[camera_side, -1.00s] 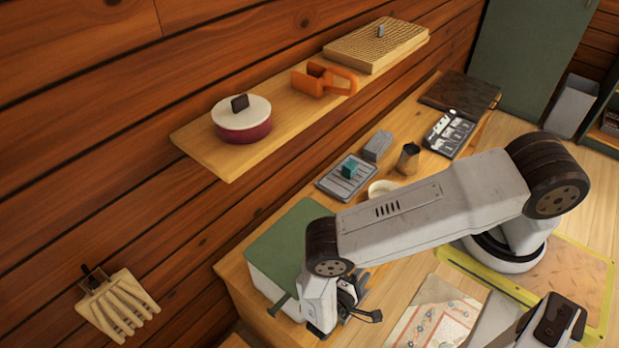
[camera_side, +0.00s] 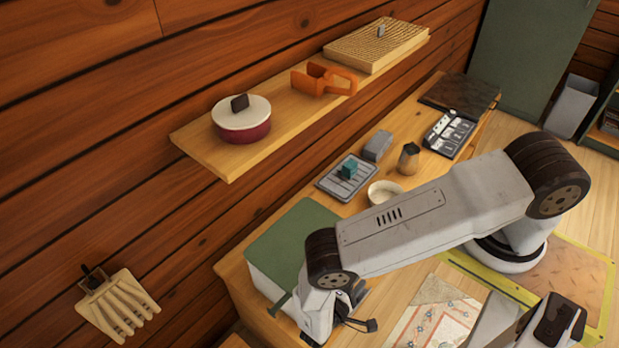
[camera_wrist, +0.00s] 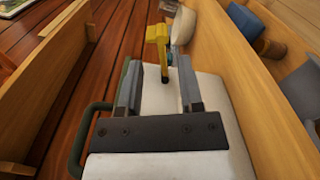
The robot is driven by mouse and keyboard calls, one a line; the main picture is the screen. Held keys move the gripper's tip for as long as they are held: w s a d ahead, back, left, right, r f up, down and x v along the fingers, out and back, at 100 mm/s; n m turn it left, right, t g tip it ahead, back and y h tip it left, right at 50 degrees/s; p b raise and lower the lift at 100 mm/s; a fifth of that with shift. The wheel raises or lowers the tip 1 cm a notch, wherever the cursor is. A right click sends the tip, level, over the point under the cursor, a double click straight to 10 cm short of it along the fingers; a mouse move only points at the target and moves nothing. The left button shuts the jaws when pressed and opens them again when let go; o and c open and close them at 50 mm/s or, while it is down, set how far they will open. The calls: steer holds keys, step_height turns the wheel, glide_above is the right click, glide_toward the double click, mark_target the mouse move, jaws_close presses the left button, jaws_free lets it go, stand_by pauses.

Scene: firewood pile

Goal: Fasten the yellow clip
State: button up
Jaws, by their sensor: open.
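The yellow clip (camera_wrist: 158,36) shows in the wrist view, just past my fingertips and roughly centred between them. A short dark stem runs down from it over a white surface (camera_wrist: 205,95). My gripper (camera_wrist: 159,62) is open, with one finger on each side of the stem and nothing visibly held. Whether a finger touches the clip I cannot tell. In the side view my gripper (camera_side: 364,322) is low at the bench's front edge, beside the green-lidded box, and partly hidden by my wrist. The clip cannot be made out there.
A green-lidded box (camera_side: 300,240) stands close to my wrist. A wall shelf (camera_side: 200,150) is above. In the wrist view a dark green tube (camera_wrist: 80,150) and wooden boards (camera_wrist: 245,60) flank the gripper.

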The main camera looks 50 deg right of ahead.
steer(key=shift+d, duration=3.9)
jaws_close()
